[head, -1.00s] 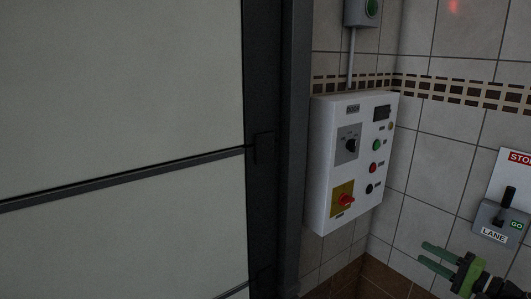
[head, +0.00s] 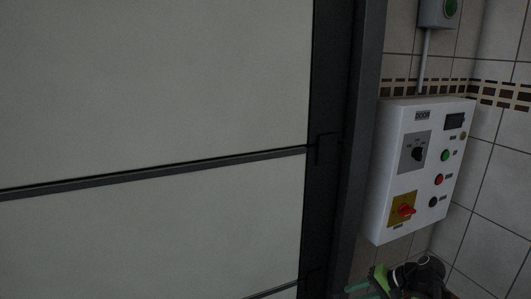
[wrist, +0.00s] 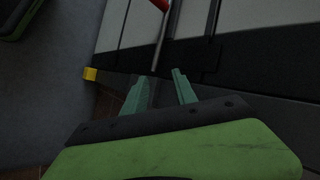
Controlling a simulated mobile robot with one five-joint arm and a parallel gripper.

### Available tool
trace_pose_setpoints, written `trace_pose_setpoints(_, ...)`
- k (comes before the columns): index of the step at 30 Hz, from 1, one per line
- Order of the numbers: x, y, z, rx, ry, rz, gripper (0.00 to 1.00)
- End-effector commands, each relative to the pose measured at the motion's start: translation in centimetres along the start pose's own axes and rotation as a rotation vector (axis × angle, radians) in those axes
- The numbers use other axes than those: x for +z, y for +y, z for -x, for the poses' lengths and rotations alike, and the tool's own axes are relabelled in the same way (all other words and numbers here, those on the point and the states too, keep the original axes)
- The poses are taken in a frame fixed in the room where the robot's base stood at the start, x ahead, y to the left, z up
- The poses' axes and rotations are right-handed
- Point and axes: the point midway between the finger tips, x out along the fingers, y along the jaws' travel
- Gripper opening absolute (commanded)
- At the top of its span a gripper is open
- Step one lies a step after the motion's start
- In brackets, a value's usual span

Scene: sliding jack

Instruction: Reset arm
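My gripper (head: 367,285) shows at the bottom edge of the head view, low and in front of the wall under the control box. In the wrist view its two teal fingers (wrist: 160,92) stand apart with nothing between them. The gripper is open and empty, and it touches nothing that I can see. The rest of my arm is mostly below the head view.
A white control box (head: 421,170) marked DOOR, with knobs and buttons, hangs on the tiled wall at right. A large pale panelled door (head: 150,100) with a dark frame (head: 350,150) fills the left. A small yellow block (wrist: 90,74) shows in the wrist view.

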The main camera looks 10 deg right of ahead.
Motion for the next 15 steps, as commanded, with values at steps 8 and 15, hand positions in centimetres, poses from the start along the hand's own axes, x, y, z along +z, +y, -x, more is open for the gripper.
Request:
trace_pose_setpoints(8, 8.5, -4.5, -13.3, 0.479, -0.212, 0.361, 0.34)
trace_pose_setpoints(15, 12.7, -6.9, -17.5, 0.734, -0.247, 0.612, 0.34)
